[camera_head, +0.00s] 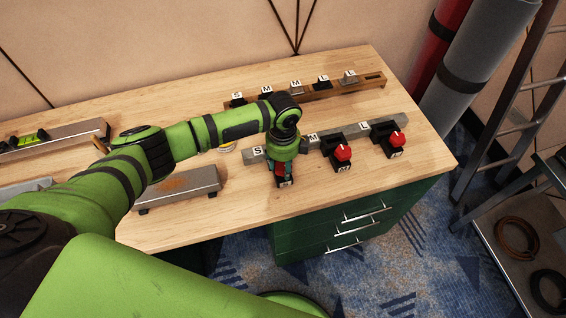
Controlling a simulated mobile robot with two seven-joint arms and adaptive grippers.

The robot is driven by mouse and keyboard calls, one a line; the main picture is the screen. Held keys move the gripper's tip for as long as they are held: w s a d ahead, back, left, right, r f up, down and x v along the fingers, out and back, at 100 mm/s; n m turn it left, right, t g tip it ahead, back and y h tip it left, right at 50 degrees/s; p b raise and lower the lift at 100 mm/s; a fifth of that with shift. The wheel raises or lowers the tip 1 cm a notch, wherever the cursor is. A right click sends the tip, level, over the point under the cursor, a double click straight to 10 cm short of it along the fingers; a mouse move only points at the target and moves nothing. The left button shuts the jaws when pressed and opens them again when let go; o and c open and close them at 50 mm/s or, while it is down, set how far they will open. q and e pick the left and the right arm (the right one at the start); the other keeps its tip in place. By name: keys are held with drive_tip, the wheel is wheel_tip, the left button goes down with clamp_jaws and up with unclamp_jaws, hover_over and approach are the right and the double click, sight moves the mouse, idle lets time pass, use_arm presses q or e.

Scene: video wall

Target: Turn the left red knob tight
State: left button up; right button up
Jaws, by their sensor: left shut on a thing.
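A grey metal bar (310,146) with tags S, M and L lies near the front of the wooden workbench (225,222). The left red knob is mostly hidden under my left gripper (281,176); a bit of red shows between its fingers. My left gripper points down at the S position and is shut on this knob. The middle red knob (342,153) and the right red knob (397,140) stand on black mounts in front of the bar, uncovered. My right gripper is not in view.
A wooden rail (318,93) with several tagged pieces lies behind. A grey block (180,190) lies left of the gripper, and a level with green vials (32,138) at far left. Green drawers (345,222) stand below, a ladder (500,95) at right.

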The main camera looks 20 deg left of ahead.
sight(283, 166)
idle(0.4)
use_arm(q)
drive_tip(key=o, duration=1.1)
drive_tip(key=shift+r, duration=0.15)
wheel_tip(283, 166, up, 12)
drive_tip(key=shift+f, duration=0.1)
